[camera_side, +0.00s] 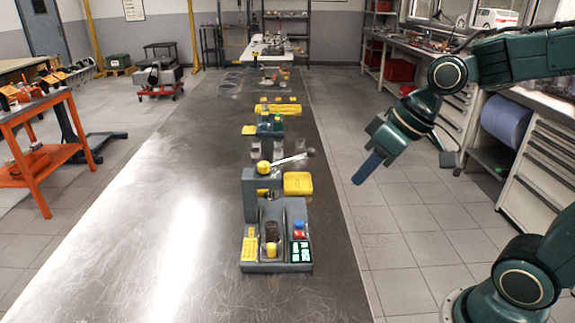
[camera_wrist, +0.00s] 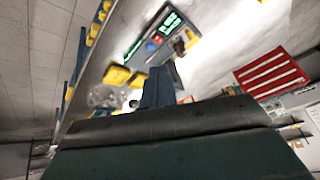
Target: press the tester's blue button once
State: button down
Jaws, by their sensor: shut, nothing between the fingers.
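The tester (camera_side: 262,266) is a grey unit on the long metal bench, with a lever, yellow parts and a lit green display. Its blue button (camera_side: 299,224) sits just behind a red button (camera_side: 299,235), above the display. In the wrist view the blue button (camera_wrist: 158,40) and red button (camera_wrist: 150,46) show beside the green display, beyond the fingers. My gripper (camera_side: 360,179) is shut and empty, with blue fingers pointing down and left. It hangs to the right of the tester, above it and apart from it. The fingers (camera_wrist: 158,80) also show in the wrist view.
The tester's lever (camera_side: 292,160) sticks out toward my gripper's side, with a yellow block (camera_side: 298,184) below it. More yellow and teal parts stand farther back on the bench (camera_side: 130,230). The bench is clear left of the tester. An orange cart (camera_side: 40,150) stands at left.

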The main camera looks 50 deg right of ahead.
jog(key=w+f+y, duration=0.5)
jog(key=w+f, duration=0.1)
jog(key=w, duration=0.7)
jog(key=shift+a, duration=0.2)
jog(key=shift+f, duration=0.25)
send_near(299, 225)
jog(key=shift+w+a+f, duration=0.45)
jog(key=shift+w+a, duration=0.2)
jog(key=shift+a, duration=0.05)
jog(key=shift+w+a+f, duration=0.45)
jog(key=shift+w+a, duration=0.2)
jog(key=shift+a, duration=0.05)
jog(key=shift+w+a+f, duration=0.5)
jog(key=shift+w+a, duration=0.15)
jog(key=shift+a, duration=0.05)
jog(key=shift+f, duration=0.85)
dwell(1.8)
jog(key=shift+r, duration=0.8)
jog(key=shift+r, duration=0.15)
